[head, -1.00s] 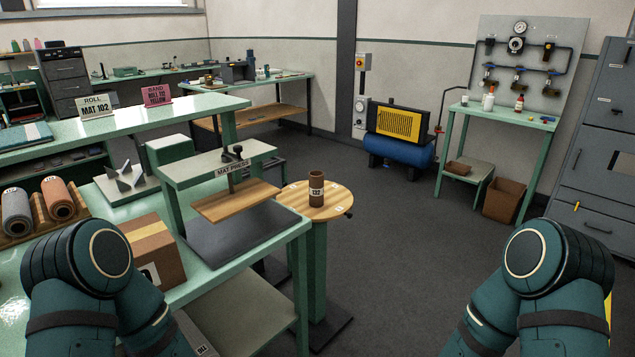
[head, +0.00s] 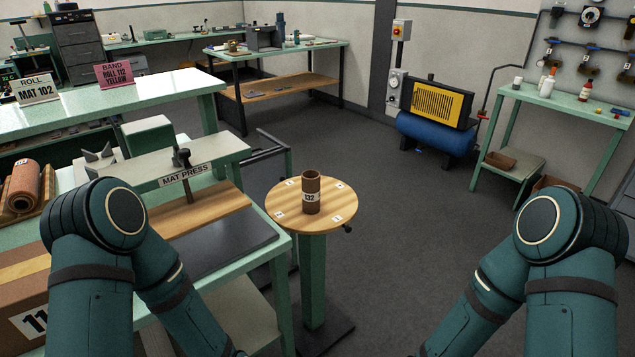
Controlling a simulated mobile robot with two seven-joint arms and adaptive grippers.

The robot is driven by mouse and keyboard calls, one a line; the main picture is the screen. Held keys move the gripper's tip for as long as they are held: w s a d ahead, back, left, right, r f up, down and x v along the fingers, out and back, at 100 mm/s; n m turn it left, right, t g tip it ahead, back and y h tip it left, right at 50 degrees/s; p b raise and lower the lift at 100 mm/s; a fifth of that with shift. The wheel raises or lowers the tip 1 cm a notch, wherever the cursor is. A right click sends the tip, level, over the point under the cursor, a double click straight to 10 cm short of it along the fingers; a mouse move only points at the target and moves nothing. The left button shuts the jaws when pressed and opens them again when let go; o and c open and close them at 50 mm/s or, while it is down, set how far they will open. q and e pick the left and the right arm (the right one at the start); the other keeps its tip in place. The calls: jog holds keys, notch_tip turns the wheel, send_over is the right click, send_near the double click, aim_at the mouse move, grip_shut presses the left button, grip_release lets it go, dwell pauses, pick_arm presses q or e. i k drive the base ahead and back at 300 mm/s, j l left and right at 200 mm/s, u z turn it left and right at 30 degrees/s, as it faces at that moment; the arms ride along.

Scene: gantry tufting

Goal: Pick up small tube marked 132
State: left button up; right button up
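The small brown tube marked 132 (head: 312,185) stands upright on a round wooden turntable top (head: 340,204) with small white labels on it. The top sits on a green post, right of the mat press. The tube's open upper end and white label face me. Both my arms show at the lower left and lower right, but neither gripper is in the picture. Nothing touches the tube except the top under it.
The mat press (head: 190,178) stands on the green bench at left, close to the round top. A cardboard box (head: 25,290) sits at lower left. A blue compressor (head: 435,133) and a side table (head: 560,100) stand behind. The floor right of the round top is clear.

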aim_at(311, 179)
jog(key=i+l+u, duration=0.2)
jog(key=i+l, duration=0.5)
jog(key=l, duration=0.15)
